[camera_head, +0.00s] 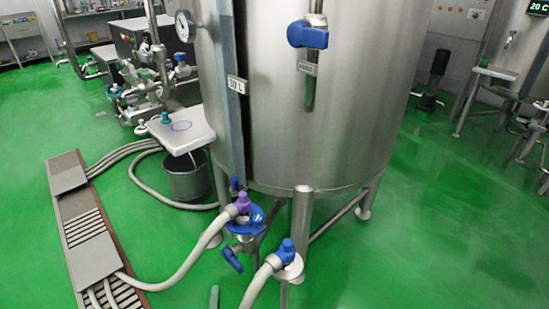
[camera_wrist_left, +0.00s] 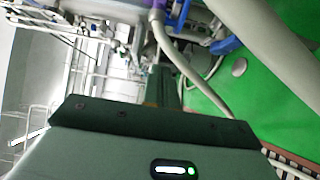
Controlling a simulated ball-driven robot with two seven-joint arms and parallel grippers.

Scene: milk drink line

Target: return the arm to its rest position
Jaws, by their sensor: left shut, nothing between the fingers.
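In the head view only a small grey-green tip of my left gripper (camera_head: 214,297) shows at the bottom edge, low and apart from the tank and hoses. In the left wrist view the gripper's fingers (camera_wrist_left: 163,84) are together with nothing between them, above the wide dark gripper body. The rest of the left arm is hidden in the head view. My right gripper is in neither view.
A large steel tank (camera_head: 300,100) stands in front of me on legs. Hoses with a purple coupling (camera_head: 242,202) and a blue coupling (camera_head: 287,249) rise near it. A bucket (camera_head: 187,178) and floor drain grate (camera_head: 85,235) lie left. Green floor (camera_head: 440,240) is clear at right.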

